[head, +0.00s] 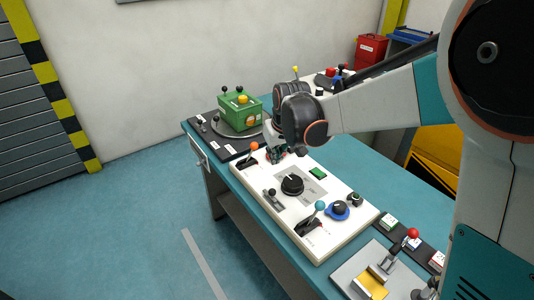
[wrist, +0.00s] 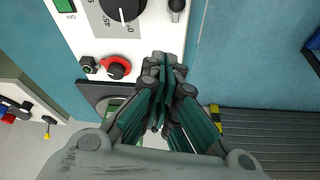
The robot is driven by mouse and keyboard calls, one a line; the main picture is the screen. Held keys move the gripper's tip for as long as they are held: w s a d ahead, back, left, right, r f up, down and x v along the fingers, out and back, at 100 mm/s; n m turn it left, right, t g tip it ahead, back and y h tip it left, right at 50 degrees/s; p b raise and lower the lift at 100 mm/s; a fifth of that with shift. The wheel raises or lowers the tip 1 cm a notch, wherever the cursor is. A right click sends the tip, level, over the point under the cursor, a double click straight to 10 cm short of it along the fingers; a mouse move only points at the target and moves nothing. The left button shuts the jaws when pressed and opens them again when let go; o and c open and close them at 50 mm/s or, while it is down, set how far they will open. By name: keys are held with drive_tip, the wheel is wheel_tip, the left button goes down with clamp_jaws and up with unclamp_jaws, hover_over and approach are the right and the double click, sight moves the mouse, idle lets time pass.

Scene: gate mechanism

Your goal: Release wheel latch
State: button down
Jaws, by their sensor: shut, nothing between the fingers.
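My gripper (head: 278,152) is shut and empty over the far end of the white control panel (head: 258,176). A black hexagonal knob (wrist: 88,65) sits beside the red one. The panel also carries a large black dial (head: 292,185) and a small black lever (head: 270,195). No part is clearly labelled as the wheel latch.
A red-ball lever (head: 413,232) is nearer me. The blue floor (head: 110,225) left of the table is clear.

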sight(273, 195)
drive_tip(key=shift+w+a+f+p, duration=0.3)
drive_tip(key=shift+w+a+f, duration=0.55)
drive_tip(key=shift+a, duration=0.1)
drive_tip(key=b+x, duration=0.3)
drive_tip(key=x, duration=0.7)
drive_tip(key=shift+f, duration=0.2)
drive_tip(key=s, duration=0.1)
drive_tip(key=s+d, duration=0.1)
drive_tip(key=s, duration=0.1)
drive_tip(key=shift+s+d+b, duration=0.1)
drive_tip(key=shift+d+b, duration=0.1)
drive_tip(key=shift+b, duration=0.1)
drive_tip(key=shift+s+d+f, duration=0.1)
drive_tip(key=shift+s+f, duration=0.05)
drive_tip(key=shift+s, duration=0.2)
